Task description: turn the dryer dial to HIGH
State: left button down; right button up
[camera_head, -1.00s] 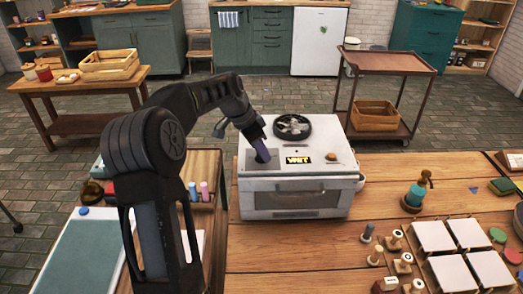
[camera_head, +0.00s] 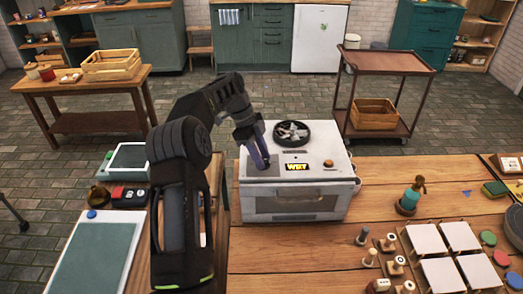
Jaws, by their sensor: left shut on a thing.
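The dryer (camera_head: 297,205) is a white box on the wooden table, with a round black fan (camera_head: 292,132) on top. A lit display (camera_head: 297,167) on its top reads WET in yellow. A small orange knob (camera_head: 328,163) sits right of the display. My left gripper (camera_head: 262,163) points down onto a grey panel (camera_head: 254,171) at the left of the dryer's top. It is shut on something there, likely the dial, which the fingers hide. The dial's setting cannot be read. My right gripper is not in view.
The table between dryer and bottle is clear.

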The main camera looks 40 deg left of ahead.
pick_arm(q)
jog(key=shift+a+m+p, duration=0.1)
jog(key=shift+m+p, duration=0.2)
jog(key=shift+m, duration=0.1)
jog(key=c, duration=1)
grip_release()
